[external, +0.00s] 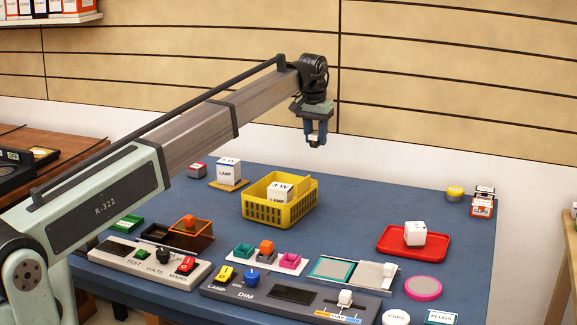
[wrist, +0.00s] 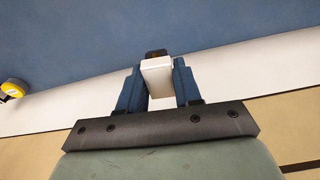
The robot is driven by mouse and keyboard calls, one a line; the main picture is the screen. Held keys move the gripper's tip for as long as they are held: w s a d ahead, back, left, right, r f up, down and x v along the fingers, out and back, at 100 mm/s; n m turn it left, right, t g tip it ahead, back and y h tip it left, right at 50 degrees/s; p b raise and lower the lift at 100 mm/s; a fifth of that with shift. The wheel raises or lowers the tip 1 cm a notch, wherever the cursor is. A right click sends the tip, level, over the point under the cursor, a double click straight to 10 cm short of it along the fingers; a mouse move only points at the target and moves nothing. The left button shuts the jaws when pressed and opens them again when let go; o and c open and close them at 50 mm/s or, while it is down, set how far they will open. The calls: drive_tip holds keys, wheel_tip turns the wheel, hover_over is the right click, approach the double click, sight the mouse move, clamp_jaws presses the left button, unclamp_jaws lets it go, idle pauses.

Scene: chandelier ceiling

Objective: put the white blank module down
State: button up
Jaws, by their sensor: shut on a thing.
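My gripper (external: 316,136) is raised in the air over the back part of the blue table. In the wrist view my gripper (wrist: 160,88) has its two blue fingers closed on the white blank module (wrist: 158,76), a small plain white block. A dark end shows just beyond the module. In the external view the fingers mostly hide the module. The module touches nothing but the fingers.
Below stand a yellow basket (external: 258,211) with a lamp box in it, a red tray (external: 385,244) with a white box, and control panels (external: 268,294) along the front. Bare blue table (external: 345,205) lies between basket and tray. A wall is behind.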

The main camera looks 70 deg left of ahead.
drive_tip(key=s+a+n, duration=0.1)
drive_tip(key=s+a, duration=0.2)
drive_tip(key=s, duration=0.5)
drive_tip(key=s+a+r+n, duration=0.1)
drive_tip(key=s+a, duration=0.2)
drive_tip(key=s, duration=0.5)
drive_tip(key=s+a+r+n, duration=0.1)
drive_tip(key=s+a, duration=0.2)
drive_tip(key=s, duration=0.5)
drive_tip(key=shift+s+a, duration=0.1)
drive_tip(key=shift+s, duration=0.05)
drive_tip(key=s+d, duration=0.3)
drive_tip(key=s, duration=0.8)
drive_tip(key=m, duration=0.2)
hover_over(172, 211)
wheel_tip(172, 211, down, 4)
drive_tip(key=r, duration=0.1)
drive_tip(key=shift+s+d+f, duration=0.1)
drive_tip(key=shift+d+f, duration=0.05)
drive_tip(key=shift+f, duration=1.45)
drive_tip(key=shift+s+d+f, duration=0.1)
drive_tip(key=shift+f, duration=1.55)
drive_tip(key=shift+d+f, duration=0.15)
drive_tip(key=shift+f, duration=1.45)
drive_tip(key=o, duration=1)
drive_tip(key=shift+f, duration=0.15)
